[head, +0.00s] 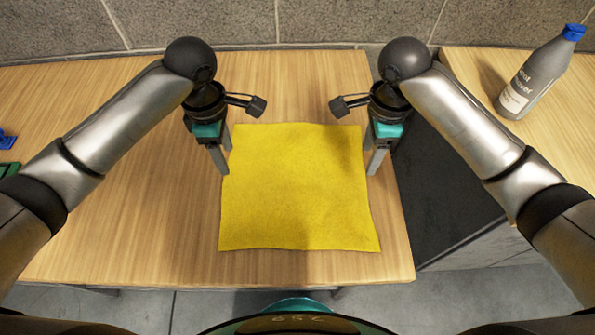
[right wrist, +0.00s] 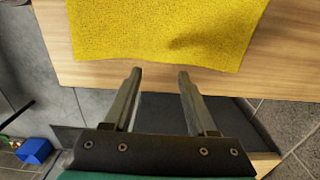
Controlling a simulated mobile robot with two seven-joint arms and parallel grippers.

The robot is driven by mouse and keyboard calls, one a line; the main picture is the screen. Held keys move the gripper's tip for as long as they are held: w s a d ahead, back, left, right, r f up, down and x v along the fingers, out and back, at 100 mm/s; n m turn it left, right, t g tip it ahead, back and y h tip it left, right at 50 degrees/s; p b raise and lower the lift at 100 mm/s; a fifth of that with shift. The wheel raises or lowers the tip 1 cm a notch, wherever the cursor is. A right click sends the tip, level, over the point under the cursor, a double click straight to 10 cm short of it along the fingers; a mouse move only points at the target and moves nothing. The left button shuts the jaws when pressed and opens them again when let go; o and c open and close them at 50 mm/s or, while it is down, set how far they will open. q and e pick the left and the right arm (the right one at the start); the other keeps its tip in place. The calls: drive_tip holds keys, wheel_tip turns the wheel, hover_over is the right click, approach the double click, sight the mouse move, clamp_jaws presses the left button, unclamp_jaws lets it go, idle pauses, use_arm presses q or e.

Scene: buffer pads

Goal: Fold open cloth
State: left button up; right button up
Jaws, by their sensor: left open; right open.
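A yellow cloth (head: 296,192) lies open and flat on the wooden table, with its near edge close to the table's front. It also shows in the right wrist view (right wrist: 165,28). My left gripper (head: 226,160) is open at the cloth's left edge, near the far left corner. My right gripper (head: 374,162) is open just off the cloth's right edge, near the far right corner. In the right wrist view its two fingers (right wrist: 156,78) are apart with nothing between them, and the cloth lies beyond the tips.
The wooden table (head: 130,235) is clear left of the cloth. A grey bottle with a blue cap (head: 538,78) stands on the right-hand surface. Blue and green items (head: 8,168) sit at the far left. A stone wall stands behind.

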sight(234, 181)
use_arm(q)
drive_tip(key=shift+f, duration=3.85)
use_arm(e)
drive_tip(key=shift+f, duration=3.85)
use_arm(q)
drive_tip(key=shift+f, duration=0.15)
use_arm(e)
drive_tip(key=shift+f, duration=0.15)
use_arm(q)
drive_tip(key=shift+c, duration=1.1)
use_arm(e)
drive_tip(key=shift+s, duration=0.1)
drive_tip(key=shift+c, duration=1.1)
use_arm(q)
drive_tip(key=shift+s, duration=0.1)
drive_tip(key=c, duration=0.7)
use_arm(e)
drive_tip(key=c, duration=0.7)
use_arm(q)
drive_tip(key=shift+f, duration=0.1)
drive_tip(key=shift+r, duration=0.2)
